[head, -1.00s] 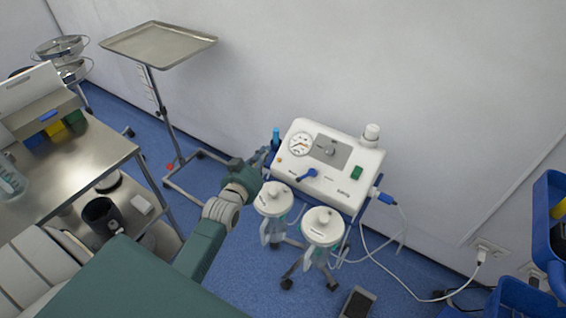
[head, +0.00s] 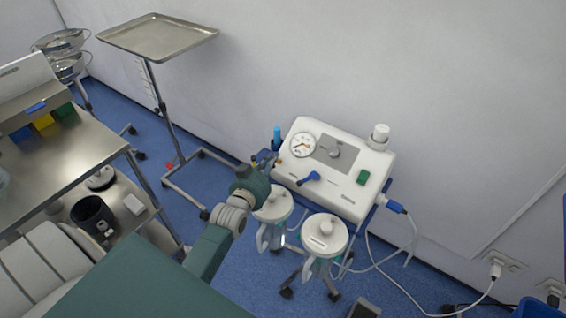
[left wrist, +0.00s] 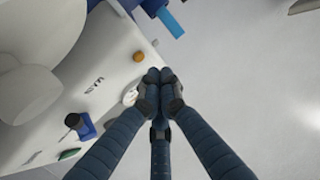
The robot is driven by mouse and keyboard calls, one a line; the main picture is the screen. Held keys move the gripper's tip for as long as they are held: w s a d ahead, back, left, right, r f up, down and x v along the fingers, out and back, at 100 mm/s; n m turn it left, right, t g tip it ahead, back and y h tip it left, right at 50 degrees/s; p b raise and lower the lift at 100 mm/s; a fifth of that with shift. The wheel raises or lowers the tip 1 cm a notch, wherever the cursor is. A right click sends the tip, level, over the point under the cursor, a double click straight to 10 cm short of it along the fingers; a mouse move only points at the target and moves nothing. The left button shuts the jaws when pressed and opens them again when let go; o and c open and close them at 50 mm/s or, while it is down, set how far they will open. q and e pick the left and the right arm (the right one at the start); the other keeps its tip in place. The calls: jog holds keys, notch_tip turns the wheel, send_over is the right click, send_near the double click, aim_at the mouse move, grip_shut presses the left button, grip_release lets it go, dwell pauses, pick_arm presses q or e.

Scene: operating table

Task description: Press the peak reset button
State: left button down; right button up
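The white suction machine (head: 350,207) stands on a wheeled stand by the wall. A small orange button (head: 279,161) is at the left end of its front panel, near the round gauge (head: 303,144); any lettering by it is too small to read. In the left wrist view the orange button (left wrist: 139,56) shows just beyond and left of the fingertips. My left gripper (head: 267,158) is close to the button end of the machine. In the wrist view its fingers (left wrist: 160,77) are drawn together and empty. Contact with the button is not visible. My right gripper is not in view.
A blue knob (head: 309,178) and a green switch (head: 362,177) are on the panel. Two white-lidded jars (head: 325,234) stand in front, one close to my left wrist. A tray stand (head: 160,36) and a steel cart (head: 75,150) are at left. Cables run over the floor at right.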

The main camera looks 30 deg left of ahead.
pick_arm(q)
jog(key=shift+w+f, duration=0.2)
jog(key=shift+f, duration=0.15)
jog(key=shift+d, duration=0.1)
dwell(1.0)
jog(key=shift+f, duration=0.1)
jog(key=shift+w+f, duration=0.25)
jog(key=shift+f, duration=0.05)
jog(key=shift+w+f+b, duration=0.1)
jog(key=shift+b, duration=0.25)
